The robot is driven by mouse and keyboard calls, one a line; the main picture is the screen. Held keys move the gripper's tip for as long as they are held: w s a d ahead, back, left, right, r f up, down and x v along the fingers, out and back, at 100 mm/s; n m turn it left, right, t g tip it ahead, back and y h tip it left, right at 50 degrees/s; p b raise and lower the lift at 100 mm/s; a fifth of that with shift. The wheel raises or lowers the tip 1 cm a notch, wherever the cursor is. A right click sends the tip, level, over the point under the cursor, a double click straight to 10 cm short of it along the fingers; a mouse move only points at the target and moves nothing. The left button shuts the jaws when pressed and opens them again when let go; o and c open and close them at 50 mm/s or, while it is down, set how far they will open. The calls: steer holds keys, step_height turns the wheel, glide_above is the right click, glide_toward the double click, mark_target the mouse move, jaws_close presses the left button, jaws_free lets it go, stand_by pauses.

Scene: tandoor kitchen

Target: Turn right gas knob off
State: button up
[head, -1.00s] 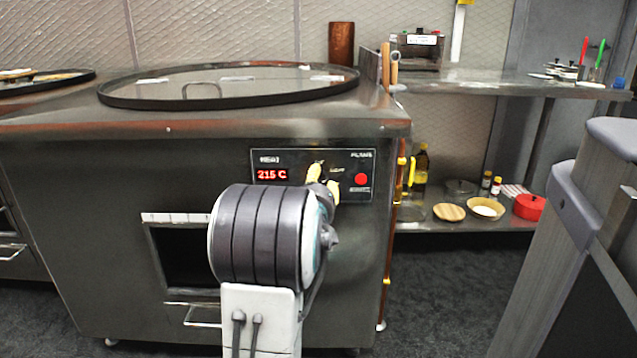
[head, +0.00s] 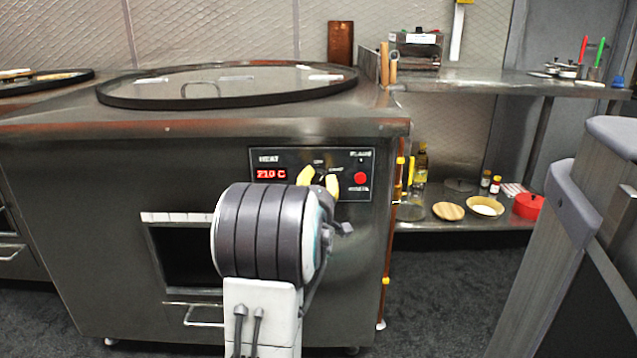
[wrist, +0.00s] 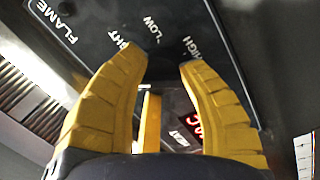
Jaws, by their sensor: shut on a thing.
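The gas control panel (head: 350,158) is on the front of the steel tandoor. My gripper (head: 319,181) is at the middle of this panel, right of the red display. The labels LOW and HIGH show beyond the fingertips, and a partly covered label ends in "GHT". The knob's base and exact pointing are hidden.
The red display (head: 271,174) reads about 210 C. A red button (head: 360,178) is right of my gripper. A pipe with yellow fittings (head: 386,281) runs down the tandoor's right edge. A steel shelf (head: 470,78) with jars and bowls stands to the right.

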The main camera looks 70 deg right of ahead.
steer(key=shift+w+r, duration=0.2)
steer(key=shift+r, duration=0.05)
steer(key=o, duration=0.9)
steer(key=shift+w, duration=0.15)
steer(key=o, duration=0.3)
steer(key=shift+f, duration=0.2)
steer(key=shift+s+a, duration=0.15)
steer(key=shift+s, duration=0.05)
steer(key=v, duration=1.1)
steer(key=shift+a, duration=0.35)
steer(key=shift+r, duration=0.1)
